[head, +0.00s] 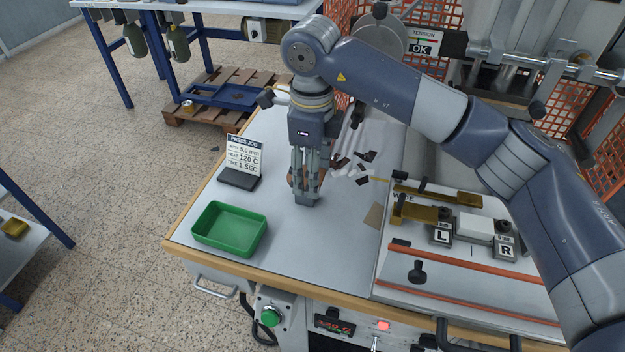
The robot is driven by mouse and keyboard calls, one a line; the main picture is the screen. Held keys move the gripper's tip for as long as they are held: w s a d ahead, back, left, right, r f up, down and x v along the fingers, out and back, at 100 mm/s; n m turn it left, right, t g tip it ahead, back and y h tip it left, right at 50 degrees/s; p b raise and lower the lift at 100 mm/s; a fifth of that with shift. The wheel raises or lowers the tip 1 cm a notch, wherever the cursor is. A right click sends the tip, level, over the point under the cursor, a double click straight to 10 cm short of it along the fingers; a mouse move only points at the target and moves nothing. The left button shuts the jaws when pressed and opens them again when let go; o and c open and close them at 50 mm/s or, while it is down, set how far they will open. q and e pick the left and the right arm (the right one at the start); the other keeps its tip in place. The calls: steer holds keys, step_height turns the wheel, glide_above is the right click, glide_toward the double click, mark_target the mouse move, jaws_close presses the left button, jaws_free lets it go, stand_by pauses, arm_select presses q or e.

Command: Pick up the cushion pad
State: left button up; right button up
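My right gripper (306,198) points straight down over the pale worktop, left of the press bed, with its fingertips at or close to the surface. Small brown patches (292,178) show beside and behind its fingers. The fingers hide most of this brown thing, so I cannot tell whether it is the cushion pad or whether it is gripped. A flat tan piece (374,215) lies at the left edge of the press bed; it may also be a pad. My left gripper is not in view.
A green tray (231,229) stands at the front left, with a job card (243,155) behind it. Dark scraps (362,156) and clear film lie behind the gripper. The press bed (400,285) at right carries brass bars and L and R blocks. The worktop's front middle is clear.

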steer(key=s+r+b, duration=0.1)
steer(key=s+b, duration=0.3)
steer(key=s, duration=1)
steer(key=shift+s+a, duration=0.4)
steer(key=shift+a, duration=0.05)
